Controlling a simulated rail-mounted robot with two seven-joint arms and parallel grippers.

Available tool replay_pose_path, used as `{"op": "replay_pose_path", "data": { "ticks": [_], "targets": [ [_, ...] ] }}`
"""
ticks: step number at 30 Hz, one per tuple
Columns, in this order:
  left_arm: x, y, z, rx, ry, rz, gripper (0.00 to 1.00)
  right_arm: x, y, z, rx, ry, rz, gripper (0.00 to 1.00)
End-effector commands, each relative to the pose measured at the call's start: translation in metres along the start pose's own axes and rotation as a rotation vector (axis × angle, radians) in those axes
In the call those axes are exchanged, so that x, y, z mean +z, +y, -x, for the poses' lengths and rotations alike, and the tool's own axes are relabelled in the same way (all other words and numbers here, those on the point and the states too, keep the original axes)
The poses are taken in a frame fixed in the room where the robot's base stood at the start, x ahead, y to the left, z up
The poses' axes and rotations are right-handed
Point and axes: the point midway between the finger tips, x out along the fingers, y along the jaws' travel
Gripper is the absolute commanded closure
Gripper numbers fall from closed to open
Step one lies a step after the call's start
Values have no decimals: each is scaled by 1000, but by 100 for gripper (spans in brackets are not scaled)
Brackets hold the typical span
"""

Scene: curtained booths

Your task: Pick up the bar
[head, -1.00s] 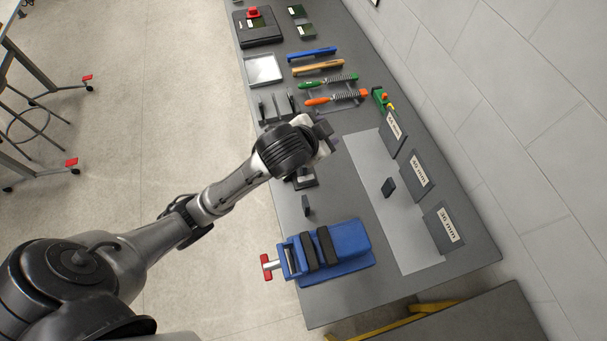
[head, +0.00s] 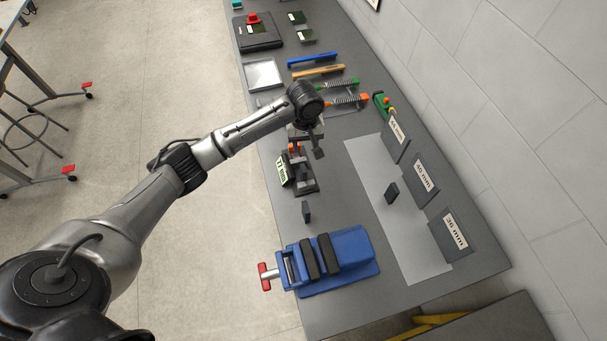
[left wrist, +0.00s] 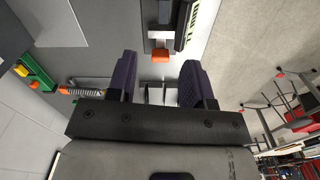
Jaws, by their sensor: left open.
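Small dark bars stand on the grey bench in the head view: one (head: 307,212) between the gauge and the blue vise, and one (head: 392,193) on the pale strip to the right. A dark block also shows at the black gauge (head: 313,187); I cannot tell whether it is a separate bar. The gauge has an orange part and a "mm" readout (head: 283,170); in the left wrist view its orange part (left wrist: 160,55) lies beyond the fingers. My left gripper (head: 306,148) is open and empty above the gauge's far end; its purple-dark fingers (left wrist: 157,80) are spread. My right gripper is out of view.
The blue vise (head: 350,250) stands at the bench's near end. Labelled plates (head: 425,178) line the wall side. The pale strip (head: 410,235) is mostly clear.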

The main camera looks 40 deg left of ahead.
Motion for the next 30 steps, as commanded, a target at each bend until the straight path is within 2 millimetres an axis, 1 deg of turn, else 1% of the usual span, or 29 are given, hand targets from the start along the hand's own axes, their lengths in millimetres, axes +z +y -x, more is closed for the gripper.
{"op": "replay_pose_path", "data": {
  "ticks": [3, 7, 18, 22, 30],
  "targets": [
    [0, -1, 0, -5, 0, 97, 53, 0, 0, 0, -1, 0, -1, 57],
    [0, -1, -7, -5, 1, 148, 53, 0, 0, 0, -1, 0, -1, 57],
    [0, -1, -66, -6, 2, 155, 53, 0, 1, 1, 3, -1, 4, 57],
    [0, -1, -79, -4, 2, 155, 53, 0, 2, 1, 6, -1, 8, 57],
    [2, -2, -93, -5, 2, 153, 53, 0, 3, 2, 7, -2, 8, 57]
  ]
}}
